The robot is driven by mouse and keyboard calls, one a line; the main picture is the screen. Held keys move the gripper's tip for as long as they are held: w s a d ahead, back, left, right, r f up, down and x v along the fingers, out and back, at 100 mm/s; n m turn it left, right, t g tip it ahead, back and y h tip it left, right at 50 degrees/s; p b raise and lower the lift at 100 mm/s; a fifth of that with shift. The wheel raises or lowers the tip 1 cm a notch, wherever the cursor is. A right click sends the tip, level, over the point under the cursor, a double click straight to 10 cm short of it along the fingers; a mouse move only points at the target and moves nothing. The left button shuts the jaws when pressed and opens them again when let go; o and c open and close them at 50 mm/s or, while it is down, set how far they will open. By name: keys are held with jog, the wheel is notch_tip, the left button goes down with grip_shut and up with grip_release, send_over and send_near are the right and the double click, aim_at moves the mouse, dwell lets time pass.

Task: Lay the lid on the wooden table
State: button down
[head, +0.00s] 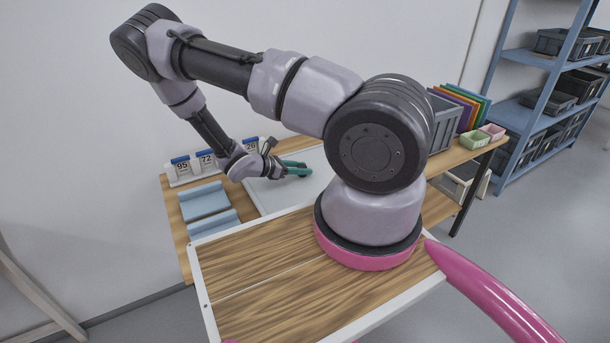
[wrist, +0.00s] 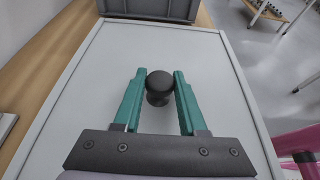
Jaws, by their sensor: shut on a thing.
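The lid (wrist: 92,85) is a large, flat, pale grey panel with a raised light edge and a round black knob (wrist: 159,85) near its middle. In the head view the lid (head: 262,197) shows over the wooden table (head: 175,225), partly hidden behind my arm. My gripper (wrist: 159,72) has its two teal fingers on either side of the knob, shut on it. It also shows in the head view (head: 305,168). Wood of the table shows left of the lid in the wrist view (wrist: 45,65). I cannot tell whether the lid rests on something or is raised.
Two blue trays (head: 205,201) lie left of the lid. White numbered containers (head: 206,160) stand along the back. A grey bin (head: 446,122), coloured upright panels (head: 468,108) and small green (head: 474,140) and pink (head: 492,131) boxes stand at the right. Bare wood shows beside the trays.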

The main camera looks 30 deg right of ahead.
aim_at(302, 177)
jog(key=shift+s+f, duration=0.1)
jog(key=shift+f, duration=1.7)
jog(key=shift+f, duration=0.1)
jog(key=shift+c, duration=2.3)
grip_release()
jog(key=v, duration=1.2)
jog(key=s+a+r+m+g+y, duration=0.15)
jog(key=r+m+y, duration=0.45)
jog(key=r, duration=0.9)
jog(key=s+r+m+y, duration=0.2)
jog(key=r+m+y, duration=0.2)
jog(key=r+m, duration=0.75)
jog(key=s+r+m+t+y, duration=0.2)
jog(key=s+r+t, duration=0.2)
jog(key=s+r, duration=0.3)
jog(key=s+r+m+t+y, duration=0.3)
jog(key=s+r, duration=0.4)
jog(key=r, duration=0.9)
jog(key=shift+a+t, duration=0.45)
jog(key=shift+t, duration=0.2)
